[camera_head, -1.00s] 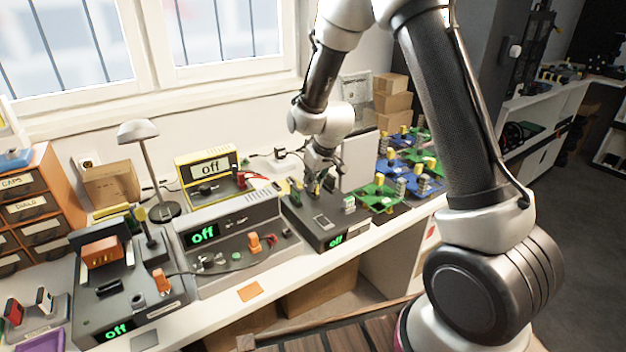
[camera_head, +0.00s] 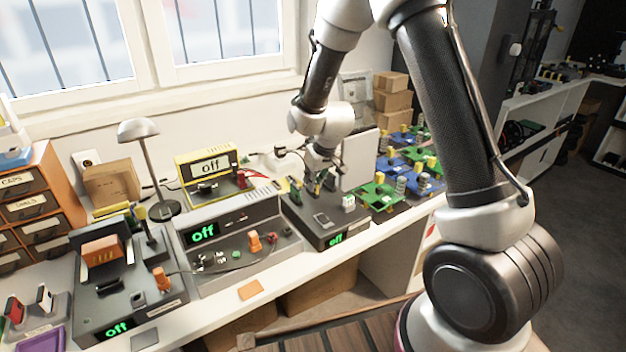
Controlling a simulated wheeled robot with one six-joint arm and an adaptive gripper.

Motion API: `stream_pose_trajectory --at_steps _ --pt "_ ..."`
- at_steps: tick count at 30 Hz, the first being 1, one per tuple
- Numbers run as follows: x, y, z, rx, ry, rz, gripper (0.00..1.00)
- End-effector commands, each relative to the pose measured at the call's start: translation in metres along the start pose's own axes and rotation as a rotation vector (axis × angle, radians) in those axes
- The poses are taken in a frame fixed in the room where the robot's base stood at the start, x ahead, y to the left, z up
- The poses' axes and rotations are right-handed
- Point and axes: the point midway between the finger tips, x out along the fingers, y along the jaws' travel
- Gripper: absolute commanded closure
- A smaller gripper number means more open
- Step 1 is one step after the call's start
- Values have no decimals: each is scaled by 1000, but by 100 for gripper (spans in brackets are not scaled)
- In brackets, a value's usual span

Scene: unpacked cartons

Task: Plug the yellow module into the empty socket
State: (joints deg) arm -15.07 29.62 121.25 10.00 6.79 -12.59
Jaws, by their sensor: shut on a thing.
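My gripper (camera_head: 315,187) points down over the back of a dark grey box (camera_head: 325,238) with a green "off" display, right of the middle of the bench. It is shut on a small yellow module (camera_head: 318,190), of which only a small part shows between the fingers. I cannot tell whether the module touches the box. A pale-rimmed rectangular fitting (camera_head: 322,219) is on the box top, in front of the gripper; I cannot tell whether it is the empty socket. A green-and-white part (camera_head: 348,203) stands at the box's right side.
A grey console (camera_head: 235,250) and a yellow-framed meter (camera_head: 207,168) stand left of the box. Green and blue circuit boards (camera_head: 380,194) lie close on its right. A pale upright panel (camera_head: 358,160) stands behind. A desk lamp (camera_head: 140,132) is farther left.

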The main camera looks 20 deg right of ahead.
Motion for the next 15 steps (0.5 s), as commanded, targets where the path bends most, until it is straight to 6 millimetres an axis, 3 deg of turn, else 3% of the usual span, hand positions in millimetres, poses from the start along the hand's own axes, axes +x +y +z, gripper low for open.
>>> stream_pose_trajectory --at_steps 2,3,7,15 --pt "0 0 0 0 0 0 100" --pt "0 0 0 0 0 0 88" --pt "0 0 0 0 0 0 67" --pt "0 0 0 0 0 0 67"
